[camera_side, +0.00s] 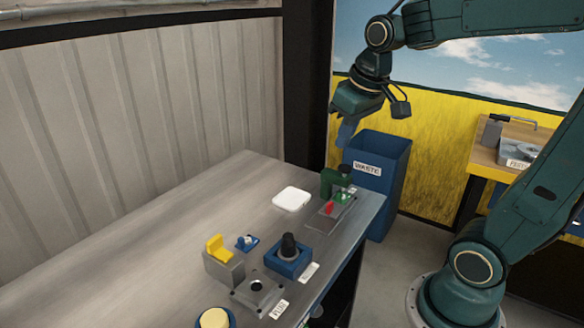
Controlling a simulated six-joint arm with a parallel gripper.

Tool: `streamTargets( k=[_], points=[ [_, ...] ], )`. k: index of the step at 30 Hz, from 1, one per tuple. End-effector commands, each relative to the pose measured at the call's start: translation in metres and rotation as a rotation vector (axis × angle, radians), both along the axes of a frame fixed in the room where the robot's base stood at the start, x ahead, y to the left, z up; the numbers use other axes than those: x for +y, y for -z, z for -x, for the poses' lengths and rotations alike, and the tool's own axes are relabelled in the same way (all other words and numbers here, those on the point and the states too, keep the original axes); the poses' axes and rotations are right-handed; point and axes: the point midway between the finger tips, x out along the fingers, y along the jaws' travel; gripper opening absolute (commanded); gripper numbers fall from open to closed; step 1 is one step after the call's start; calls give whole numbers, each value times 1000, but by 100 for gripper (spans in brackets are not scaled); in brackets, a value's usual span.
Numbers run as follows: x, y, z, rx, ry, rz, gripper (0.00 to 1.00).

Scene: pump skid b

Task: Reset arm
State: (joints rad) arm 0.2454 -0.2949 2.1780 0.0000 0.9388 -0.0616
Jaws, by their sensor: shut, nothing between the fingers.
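My gripper (345,138) hangs in the air at the upper middle of the side view, pointing down. Its fingers are shut with nothing between them. It is above the far right end of the metal bench (130,235) and in front of the blue waste bin (384,165) in the picture. It appears to touch nothing. My arm reaches in from the right, raised and bent down at the wrist.
On the bench stand a green fixture (330,184) with a red part (329,209), a white square pad (291,199), a blue block with black knob (289,258), a yellow-topped block (221,258) and a metal plate (258,291). A wooden table (486,158) stands right. The bench's left is clear.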

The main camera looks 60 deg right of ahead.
Motion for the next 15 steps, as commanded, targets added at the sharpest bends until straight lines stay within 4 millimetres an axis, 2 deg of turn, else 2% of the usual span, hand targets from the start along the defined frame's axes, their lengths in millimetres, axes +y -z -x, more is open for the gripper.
streamTargets(
  k=[6, 15],
  points=[
    [33, -2, 39, -66, -72, 5, 0],
    [63, 9, 86, -145, -158, 1, 0]
  ],
)
